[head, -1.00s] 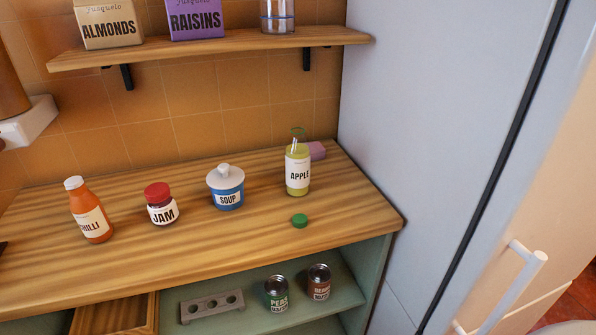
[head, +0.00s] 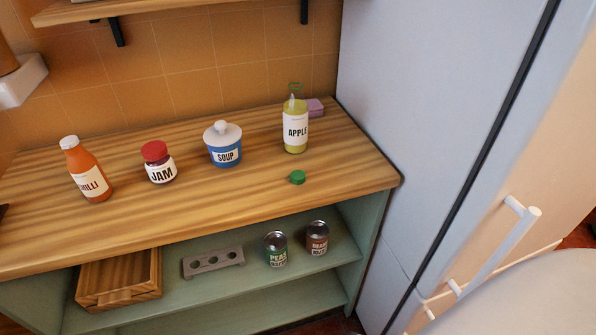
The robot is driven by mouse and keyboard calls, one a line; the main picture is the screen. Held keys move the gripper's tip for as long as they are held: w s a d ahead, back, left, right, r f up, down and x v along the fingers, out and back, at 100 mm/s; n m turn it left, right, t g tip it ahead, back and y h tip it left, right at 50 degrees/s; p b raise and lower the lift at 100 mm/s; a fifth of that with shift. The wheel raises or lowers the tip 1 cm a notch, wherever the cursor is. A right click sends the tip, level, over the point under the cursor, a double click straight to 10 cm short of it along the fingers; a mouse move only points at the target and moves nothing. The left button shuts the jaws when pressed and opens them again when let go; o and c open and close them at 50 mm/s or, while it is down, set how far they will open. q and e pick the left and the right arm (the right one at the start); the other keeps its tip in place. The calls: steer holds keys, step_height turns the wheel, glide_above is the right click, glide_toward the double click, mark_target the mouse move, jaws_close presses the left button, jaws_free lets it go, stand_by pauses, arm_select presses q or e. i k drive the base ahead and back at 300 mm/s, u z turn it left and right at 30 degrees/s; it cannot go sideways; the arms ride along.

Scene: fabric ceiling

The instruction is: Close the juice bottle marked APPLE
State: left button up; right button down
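The APPLE juice bottle (head: 295,128) stands upright near the back right of the wooden counter (head: 230,205). It is yellow-green with a white label, and its neck is clear with a thin green ring at the top. A green cap (head: 297,177) lies on the counter in front of the bottle, apart from it. Neither of my grippers is in the head view.
A soup pot (head: 223,147), a jam jar (head: 158,163) and a chilli bottle (head: 86,171) stand left of the juice bottle. A purple block (head: 315,107) lies behind it. The fridge (head: 425,110) bounds the counter's right side.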

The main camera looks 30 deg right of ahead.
mark_target(296, 107)
steer(key=u, duration=1.15)
steer(key=i, duration=0.75)
steer(key=z, duration=2.85)
